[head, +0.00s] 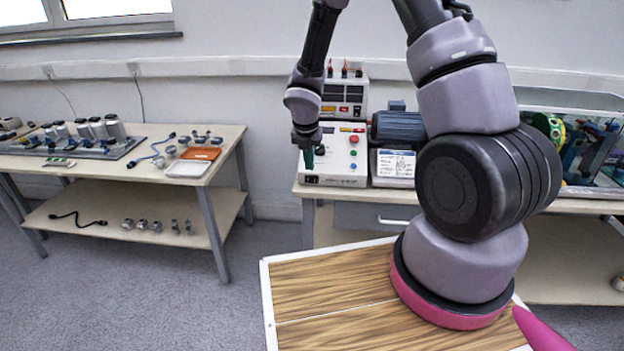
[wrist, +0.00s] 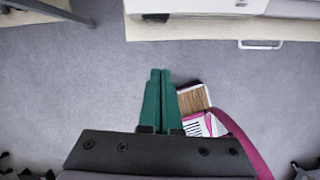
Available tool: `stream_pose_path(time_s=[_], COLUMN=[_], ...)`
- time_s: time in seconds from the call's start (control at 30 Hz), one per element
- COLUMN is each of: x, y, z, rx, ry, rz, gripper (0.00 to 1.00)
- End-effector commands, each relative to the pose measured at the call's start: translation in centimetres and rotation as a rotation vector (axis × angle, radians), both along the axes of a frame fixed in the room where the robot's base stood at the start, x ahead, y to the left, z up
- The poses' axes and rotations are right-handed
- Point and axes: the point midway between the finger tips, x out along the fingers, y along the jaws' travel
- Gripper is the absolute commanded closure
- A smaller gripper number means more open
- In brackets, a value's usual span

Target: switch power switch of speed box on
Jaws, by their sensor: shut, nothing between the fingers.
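The speed box (head: 345,158) is a white box on the bench, with a black knob and red, green and blue buttons on its front. A small black part, which looks like the power switch (head: 311,179), sits at its lower left front corner. A dark part at the box's lower edge (wrist: 156,17) also shows at the top of the wrist view. My gripper (head: 308,160) has green fingers, pressed together with nothing between them. In the head view it overlaps the box's left side, above the switch. The wrist view shows the fingertips (wrist: 160,72) over the floor, apart from the box.
A grey motor (head: 399,127) and a label plate (head: 395,165) stand right of the speed box. Another instrument (head: 345,95) stands behind it. A drawer handle (head: 393,221) is below the bench top. A left table (head: 215,150) holds parts. Floor between the tables is clear.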

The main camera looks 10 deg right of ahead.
Motion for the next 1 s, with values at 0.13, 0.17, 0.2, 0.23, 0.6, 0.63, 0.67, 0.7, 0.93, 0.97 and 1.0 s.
stream_pose_path(time_s=[0.13, 0.17, 0.2, 0.23, 0.6, 0.63, 0.67, 0.7, 0.93, 0.97, 1.0], x=[0.1, 0.1, 0.2, 0.2, 1.7, 1.9, 2.0, 2.1, 4.5, 4.8, 5.1], y=[-0.1, -0.1, -0.2, -0.1, -0.9, -1.0, -0.9, -1.1, -2.2, -2.3, -2.4], z=[-0.4, -0.7, -1.1, -1.5, -8.2, -8.7, -9.2, -9.8, -9.7, -9.7, -9.7], rx=[0.000, -0.001, -0.002, -0.002, -0.003, -0.003, -0.002, -0.004, 0.001, 0.001, 0.002], ry=[0.001, 0.002, 0.003, 0.003, 0.003, 0.002, 0.003, 0.002, -0.002, -0.002, -0.002], rz=[-0.001, -0.001, -0.002, -0.001, -0.001, -0.003, -0.001, -0.001, -0.008, -0.007, -0.006], gripper=[1.00, 1.00, 1.00, 1.00, 1.00, 1.00, 1.00, 1.00, 1.00, 1.00, 1.00])
